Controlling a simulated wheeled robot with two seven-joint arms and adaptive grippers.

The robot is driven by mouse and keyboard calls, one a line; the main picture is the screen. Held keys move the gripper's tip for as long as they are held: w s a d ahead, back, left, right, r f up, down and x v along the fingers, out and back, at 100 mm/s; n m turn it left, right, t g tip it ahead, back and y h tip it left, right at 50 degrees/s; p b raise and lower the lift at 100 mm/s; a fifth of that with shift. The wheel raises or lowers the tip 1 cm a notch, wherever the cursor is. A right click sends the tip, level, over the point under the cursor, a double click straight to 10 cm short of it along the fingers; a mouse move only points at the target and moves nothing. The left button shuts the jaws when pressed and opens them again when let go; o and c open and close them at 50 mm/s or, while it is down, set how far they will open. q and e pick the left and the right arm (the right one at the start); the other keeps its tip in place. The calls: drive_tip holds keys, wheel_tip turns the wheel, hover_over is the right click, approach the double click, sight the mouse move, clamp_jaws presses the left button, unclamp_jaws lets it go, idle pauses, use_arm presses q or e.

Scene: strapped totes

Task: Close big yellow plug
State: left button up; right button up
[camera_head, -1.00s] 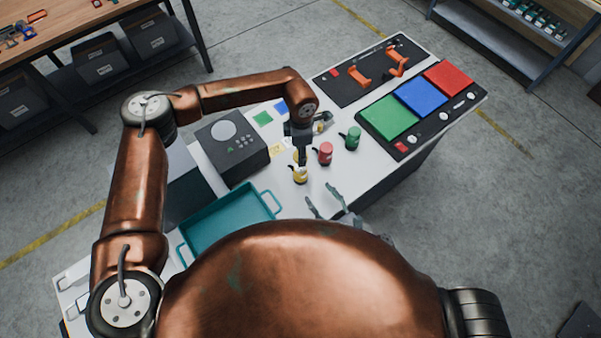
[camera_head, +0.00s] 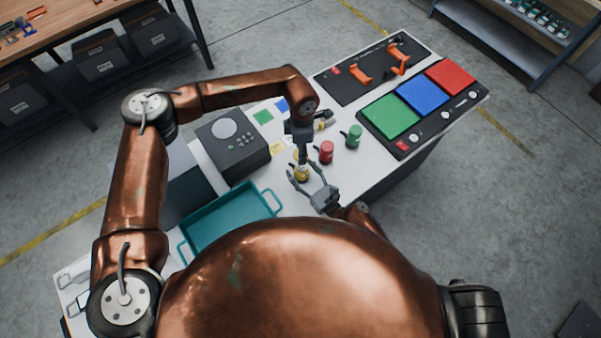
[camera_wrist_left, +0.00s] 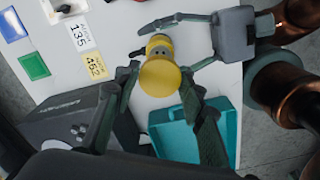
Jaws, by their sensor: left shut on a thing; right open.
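The big yellow plug (camera_head: 302,175) stands on the white table, partly hidden by my grippers. In the left wrist view its round yellow end (camera_wrist_left: 160,77) faces the camera, with a dark-marked yellow part behind it. My left gripper (camera_head: 301,158) comes down from above and is shut on the yellow plug. Its two fingers sit on either side of the yellow end. My right gripper (camera_head: 305,172) is open, low beside the plug, with its fingers spread on either side of it. I cannot tell whether the right fingers touch it.
A red plug (camera_head: 326,152) and a green plug (camera_head: 353,137) stand just right of the yellow one. A teal tray (camera_head: 190,240) lies to the left, below a dark box (camera_head: 247,160). A panel with coloured pads (camera_head: 423,95) fills the table's right end.

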clamp_jaws()
idle(0.8)
